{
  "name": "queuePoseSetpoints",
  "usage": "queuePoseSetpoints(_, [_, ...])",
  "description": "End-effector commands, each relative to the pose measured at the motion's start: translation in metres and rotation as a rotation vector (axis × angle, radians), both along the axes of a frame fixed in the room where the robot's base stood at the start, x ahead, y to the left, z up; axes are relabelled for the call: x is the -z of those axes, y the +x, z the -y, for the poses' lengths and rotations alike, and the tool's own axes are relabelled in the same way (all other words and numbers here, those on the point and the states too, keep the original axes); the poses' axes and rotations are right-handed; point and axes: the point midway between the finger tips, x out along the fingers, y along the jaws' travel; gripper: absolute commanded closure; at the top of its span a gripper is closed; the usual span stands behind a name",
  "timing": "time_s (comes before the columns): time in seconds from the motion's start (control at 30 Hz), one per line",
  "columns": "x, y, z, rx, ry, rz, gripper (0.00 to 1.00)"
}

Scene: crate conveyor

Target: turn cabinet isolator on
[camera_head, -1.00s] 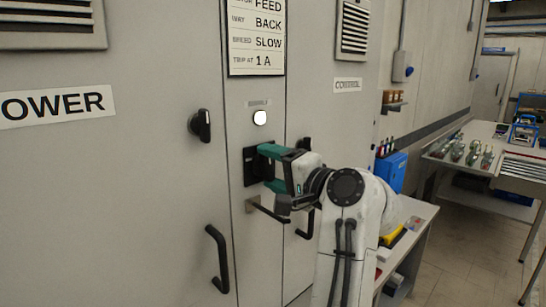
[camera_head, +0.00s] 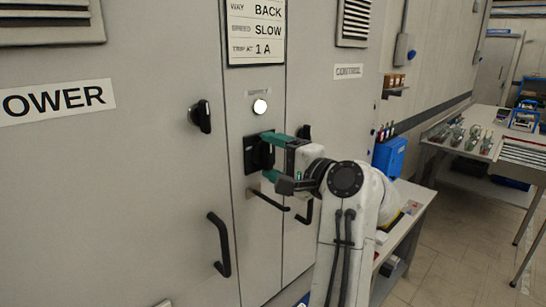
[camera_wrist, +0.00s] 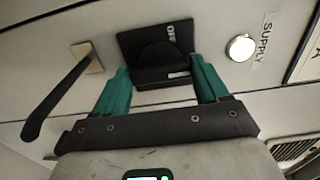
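The isolator (camera_head: 250,154) is a black square plate with a black rotary handle on the grey cabinet's narrow middle panel. In the wrist view the isolator (camera_wrist: 135,42) shows the word OFF beside the dial. A small white mark on the handle (camera_wrist: 160,76) is at the OFF end. My gripper (camera_head: 269,155) is at the isolator. In the wrist view my gripper (camera_wrist: 161,84) has its teal fingers spread, one at each end of the handle. I see no clear grip, and contact is hard to tell. The handle's underside is hidden.
A white round lamp (camera_head: 260,107), labelled SUPPLY in the wrist view, is above the isolator. A bar handle (camera_head: 268,200) sticks out just below. A black knob (camera_head: 201,117) and door handle (camera_head: 219,245) are to the left. A low bench (camera_head: 415,222) stands right of my arm.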

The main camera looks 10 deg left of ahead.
Motion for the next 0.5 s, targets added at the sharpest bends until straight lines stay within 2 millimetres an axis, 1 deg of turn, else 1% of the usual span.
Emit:
queuePoseSetpoints(0.03, [0.0006, 0.0002, 0.0005, 0.001, -0.001, -0.001, 0.21])
queuePoseSetpoints(0.2, [-0.0001, -0.0003, -0.0005, -0.002, -0.001, 0.001, 0.05])
queuePoseSetpoints(0.5, [0.0, -0.0019, 0.001, -0.002, 0.0, 0.001, 0.04])
